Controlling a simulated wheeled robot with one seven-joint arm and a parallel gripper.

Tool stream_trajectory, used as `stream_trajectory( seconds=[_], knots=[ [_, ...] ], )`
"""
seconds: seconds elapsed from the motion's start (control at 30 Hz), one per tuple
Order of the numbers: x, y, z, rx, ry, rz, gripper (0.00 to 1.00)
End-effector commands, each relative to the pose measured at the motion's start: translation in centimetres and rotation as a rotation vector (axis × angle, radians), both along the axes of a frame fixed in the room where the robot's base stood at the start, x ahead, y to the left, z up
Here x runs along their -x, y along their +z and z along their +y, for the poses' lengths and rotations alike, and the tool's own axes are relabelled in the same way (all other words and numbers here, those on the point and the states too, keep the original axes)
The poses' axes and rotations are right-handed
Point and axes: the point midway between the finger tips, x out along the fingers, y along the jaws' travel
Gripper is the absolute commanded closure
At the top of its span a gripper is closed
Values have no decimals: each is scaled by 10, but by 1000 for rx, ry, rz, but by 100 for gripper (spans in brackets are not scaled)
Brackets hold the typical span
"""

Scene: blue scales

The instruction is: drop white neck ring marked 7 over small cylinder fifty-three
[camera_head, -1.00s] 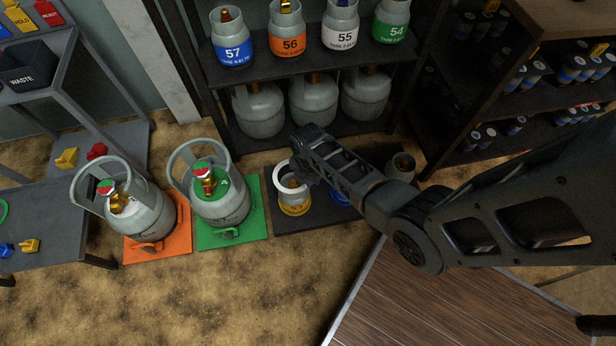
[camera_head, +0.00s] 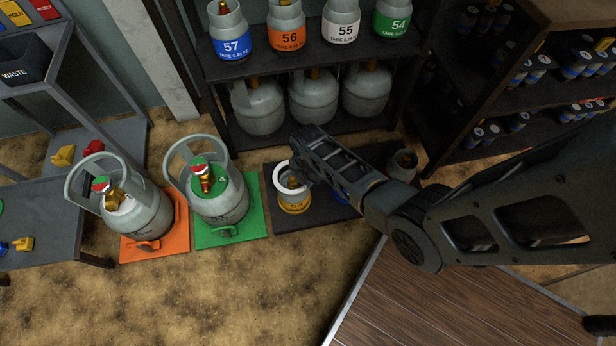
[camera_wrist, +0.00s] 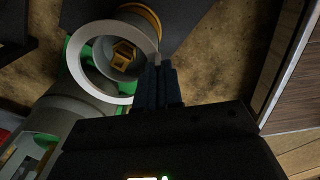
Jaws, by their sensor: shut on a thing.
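The white neck ring (camera_head: 278,174) is at the top of a small grey cylinder with a yellow band (camera_head: 293,208) in the head view. My gripper (camera_head: 303,174) is shut on the ring's right side. In the wrist view, the fingertips (camera_wrist: 159,66) pinch the edge of the ring (camera_wrist: 84,80). The brass valve (camera_wrist: 124,54) shows through the ring's opening, off its middle. The cylinder's yellow band (camera_wrist: 146,14) shows beyond the ring. I cannot tell whether the ring rests on the cylinder or hangs just above it. No 7 or 53 is readable.
The small cylinder stands on a dark mat (camera_head: 330,222). A green mat (camera_head: 226,235) and an orange mat (camera_head: 153,249) to its left bear large grey cylinders. A rack (camera_head: 235,75) with numbered cylinders stands behind. Another small cylinder (camera_head: 401,162) is beyond my arm.

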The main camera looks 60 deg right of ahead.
Motion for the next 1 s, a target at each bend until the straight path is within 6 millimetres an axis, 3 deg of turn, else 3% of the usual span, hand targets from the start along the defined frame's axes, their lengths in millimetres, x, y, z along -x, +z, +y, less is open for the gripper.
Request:
stream_trajectory(
  seconds=[1.0],
  knots=[
    [0, -29, 0, 0, 0, 0, 100]
  ],
)
